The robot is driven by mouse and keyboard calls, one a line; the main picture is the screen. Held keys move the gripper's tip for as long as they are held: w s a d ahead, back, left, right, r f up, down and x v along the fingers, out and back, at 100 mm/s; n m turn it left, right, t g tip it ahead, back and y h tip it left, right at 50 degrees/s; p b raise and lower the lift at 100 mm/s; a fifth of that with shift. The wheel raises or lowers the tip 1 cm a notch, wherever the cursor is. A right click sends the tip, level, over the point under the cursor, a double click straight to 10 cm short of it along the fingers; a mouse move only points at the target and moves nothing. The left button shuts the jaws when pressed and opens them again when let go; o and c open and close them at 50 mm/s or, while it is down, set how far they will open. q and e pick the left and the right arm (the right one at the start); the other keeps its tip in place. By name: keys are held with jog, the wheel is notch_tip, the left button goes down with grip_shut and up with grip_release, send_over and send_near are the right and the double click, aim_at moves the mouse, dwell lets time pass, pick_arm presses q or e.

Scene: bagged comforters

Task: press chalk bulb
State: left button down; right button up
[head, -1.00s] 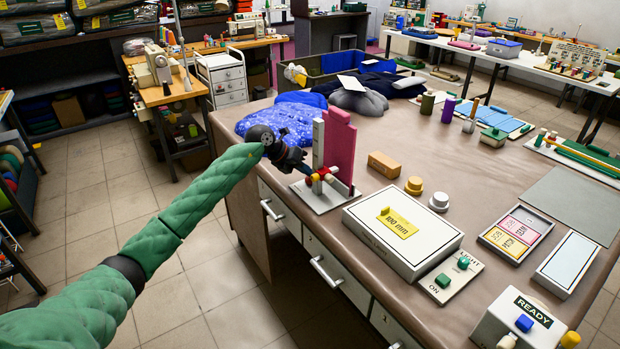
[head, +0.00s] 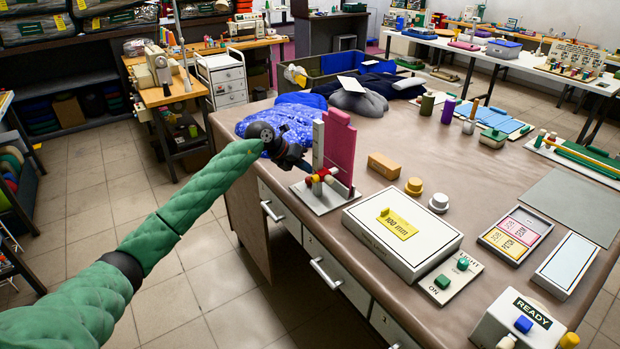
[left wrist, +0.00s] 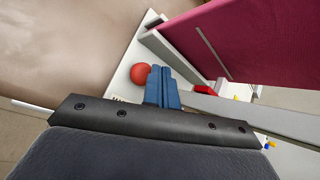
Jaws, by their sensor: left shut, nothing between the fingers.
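A stand with a pink upright panel (head: 339,150) and a pale base (head: 322,203) is at the table's near left edge. Small red and yellow parts (head: 322,177) sit low on it. A round red ball, perhaps the chalk bulb (left wrist: 140,74), rests on the pale base in the left wrist view. My left gripper (head: 306,167) is at the stand's left side. In the left wrist view its blue fingers (left wrist: 162,86) are shut and empty, just right of the red ball. Whether they touch it I cannot tell. My right gripper is not in view.
A blue bagged comforter (head: 280,118) lies behind the gripper. Drawers (head: 326,271) are below the table edge.

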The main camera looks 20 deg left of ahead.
aim_at(306, 178)
pick_arm(q)
jog(key=shift+r+p, duration=0.75)
jog(key=shift+r, duration=1.75)
jog(key=shift+a, duration=0.1)
